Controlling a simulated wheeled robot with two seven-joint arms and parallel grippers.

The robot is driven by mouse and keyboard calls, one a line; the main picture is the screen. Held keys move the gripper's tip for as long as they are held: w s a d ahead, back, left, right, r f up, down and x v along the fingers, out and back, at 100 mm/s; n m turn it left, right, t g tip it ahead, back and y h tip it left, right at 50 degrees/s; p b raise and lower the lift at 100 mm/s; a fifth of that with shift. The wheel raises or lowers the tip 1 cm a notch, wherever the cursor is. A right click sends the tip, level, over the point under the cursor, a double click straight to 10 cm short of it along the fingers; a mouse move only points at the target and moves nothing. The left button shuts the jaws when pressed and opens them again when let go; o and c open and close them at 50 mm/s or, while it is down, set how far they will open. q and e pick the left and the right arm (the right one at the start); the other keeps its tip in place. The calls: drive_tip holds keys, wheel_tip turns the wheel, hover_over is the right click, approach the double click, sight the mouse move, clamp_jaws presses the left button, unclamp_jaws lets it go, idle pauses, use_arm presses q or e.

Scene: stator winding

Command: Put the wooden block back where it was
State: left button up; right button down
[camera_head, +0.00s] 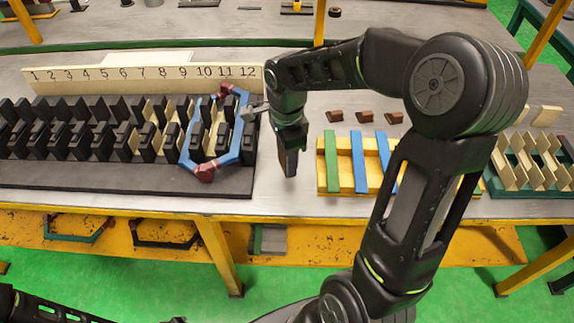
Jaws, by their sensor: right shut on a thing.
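Three small brown wooden blocks lie in a row on the grey table: the left one (335,116), the middle one (365,117) and the right one (395,118). My right gripper (289,158) points down over the bare table, left of this row and right of the black slotted stator. It is shut on a wooden block (283,157); only a narrow brown strip shows, and the fingers hide the rest. I cannot tell whether the block touches the table. My left gripper is not in view.
The black stator (130,178) stands left, with a blue coil (235,155) in its right slots and a numbered board (150,75) behind. A yellow rack (325,178) with green and blue strips stands right of my gripper. Bare table lies between.

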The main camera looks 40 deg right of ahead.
drive_tip(key=shift+f, duration=1.55)
drive_tip(key=shift+f, duration=0.2)
drive_tip(key=c, duration=0.8)
unclamp_jaws()
drive_tip(key=shift+r, duration=0.1)
drive_tip(key=shift+o, duration=0.2)
wheel_tip(320, 180, up, 12)
drive_tip(key=shift+r, duration=0.15)
